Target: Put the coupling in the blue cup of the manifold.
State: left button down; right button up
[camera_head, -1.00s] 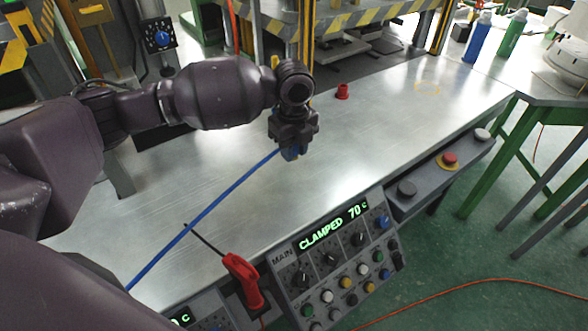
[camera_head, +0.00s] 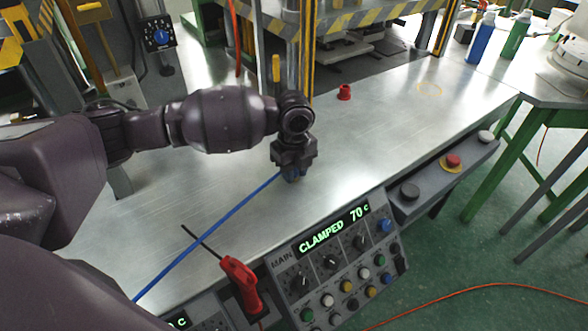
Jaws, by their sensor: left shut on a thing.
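My left gripper (camera_head: 294,168) points down over the metal bench and is shut on a blue coupling (camera_head: 292,178), whose lower end shows just below the fingers. A blue hose (camera_head: 215,222) runs from it down to the lower left. I cannot tell whether the coupling touches the bench. I cannot make out the manifold or its blue cup. A small red cup-like piece (camera_head: 344,93) stands on the bench behind and right of the gripper. My right gripper is not in view.
The metal bench top (camera_head: 400,118) is clear on the right. A control panel (camera_head: 340,255) reads "CLAMPED 70 C" at the front edge, with a red-handled tool (camera_head: 240,280) beside it. Blue (camera_head: 480,40) and green (camera_head: 515,36) bottles stand at the back right. Striped press posts rise behind.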

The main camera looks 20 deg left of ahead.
pick_arm(q)
jog(key=c, duration=0.9)
grip_release()
